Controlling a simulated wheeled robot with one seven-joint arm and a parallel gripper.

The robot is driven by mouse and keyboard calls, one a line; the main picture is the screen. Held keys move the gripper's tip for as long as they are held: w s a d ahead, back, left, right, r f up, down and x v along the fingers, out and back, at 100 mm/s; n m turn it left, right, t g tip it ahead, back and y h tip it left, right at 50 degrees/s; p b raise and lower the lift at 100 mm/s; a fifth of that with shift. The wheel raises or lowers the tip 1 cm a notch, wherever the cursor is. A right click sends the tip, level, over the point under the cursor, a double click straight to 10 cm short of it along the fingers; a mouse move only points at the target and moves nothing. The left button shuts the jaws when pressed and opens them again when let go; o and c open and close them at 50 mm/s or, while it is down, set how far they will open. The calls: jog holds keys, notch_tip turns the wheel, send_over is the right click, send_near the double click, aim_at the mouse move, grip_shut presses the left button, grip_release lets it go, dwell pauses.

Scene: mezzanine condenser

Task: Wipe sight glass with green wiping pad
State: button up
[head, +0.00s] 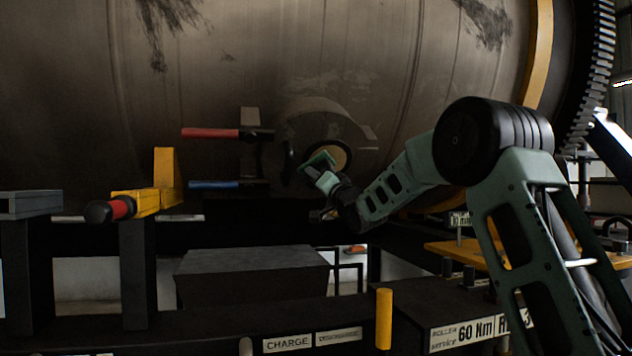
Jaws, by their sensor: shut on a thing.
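The sight glass (343,157) appears to be the round, tan-yellow face on the end of a short stub on the large drum, near the middle of the head view. My gripper (319,172) is in front of it at its lower left, shut on the green wiping pad (318,160). The pad overlaps the left part of the round face in the picture. I cannot tell whether pad and glass touch. The pad and gripper hide part of the face. My arm reaches in from the right.
A red-handled lever (210,133) and a blue-handled lever (213,184) stick out left of the stub. A yellow bracket with a red-banded handle (122,208) stands further left. A dark box (252,272) lies below. A yellow post (384,318) rises at the front.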

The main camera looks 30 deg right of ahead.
jog(key=shift+s+a+f+b, duration=0.2)
jog(key=shift+s+f+b, duration=0.55)
jog(key=shift+b, duration=0.25)
jog(key=shift+s+a+f+b, duration=0.2)
jog(key=shift+s+f+b, duration=0.45)
jog(key=shift+s+b, duration=0.25)
jog(key=shift+f, duration=0.1)
jog(key=b, duration=0.1)
jog(key=s+f+b, duration=0.1)
jog(key=shift+s+a+f+b, duration=0.2)
jog(key=shift+f+b, duration=0.05)
jog(key=shift+b, duration=0.05)
jog(key=shift+s+a+f, duration=0.1)
jog(key=shift+s+f, duration=0.1)
jog(key=shift+s, duration=0.15)
jog(key=shift+r, duration=0.1)
jog(key=shift+r, duration=0.1)
